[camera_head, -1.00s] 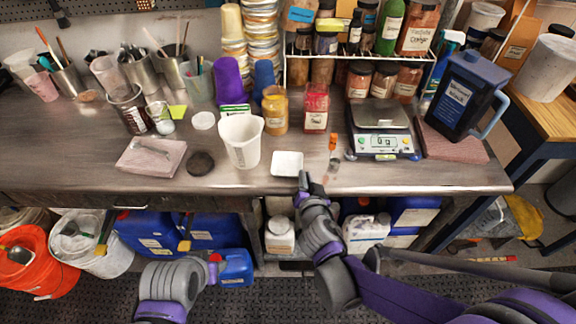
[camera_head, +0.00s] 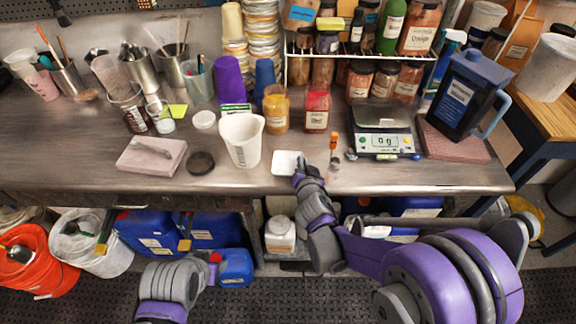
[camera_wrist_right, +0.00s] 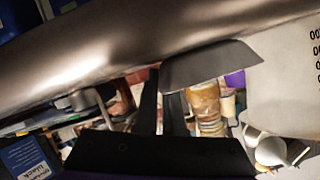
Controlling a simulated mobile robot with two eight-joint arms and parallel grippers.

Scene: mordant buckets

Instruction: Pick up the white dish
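The white dish (camera_head: 285,161) is a small, shallow square tray on the steel workbench, just right of the white beaker. My right gripper (camera_head: 300,172) is at its front right edge, with the fingertips at the rim. In the right wrist view the dish (camera_wrist_right: 212,66) shows as a grey, shaded shape beside the dark fingers (camera_wrist_right: 160,100). They look close together at its edge, but whether they grip it is unclear. My left gripper (camera_head: 212,273) hangs low in front of the bench, by a blue jug, and its fingers are not clear.
The white beaker (camera_head: 241,140) stands close left of the dish. A small vial with an orange top (camera_head: 333,143) stands to its right, then a scale (camera_head: 382,143). Amber (camera_head: 276,110) and red (camera_head: 317,108) jars stand behind. The bench front is mostly clear.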

